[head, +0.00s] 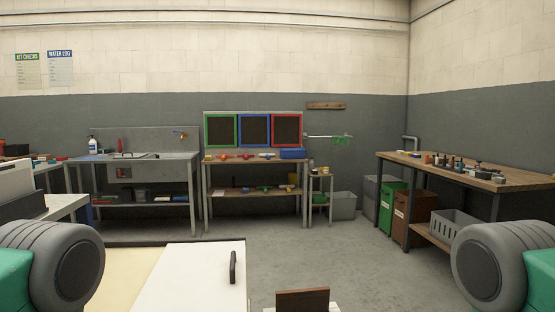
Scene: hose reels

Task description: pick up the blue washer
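I cannot make out a blue washer in the head view. Several small coloured items lie on the middle workbench (255,160) at the back wall, below green, blue and red framed panels. They are too small to tell apart. A blue container (293,154) sits at that bench's right end. Only rounded grey and green parts of my two arms show at the lower left and lower right corners. Neither gripper is in view.
A steel sink unit (150,160) stands back left. A wooden bench (470,170) with small parts runs along the right wall, with green and brown bins beneath. A white panel with a black handle (233,267) is close in front. Grey floor (345,250) is clear at centre right.

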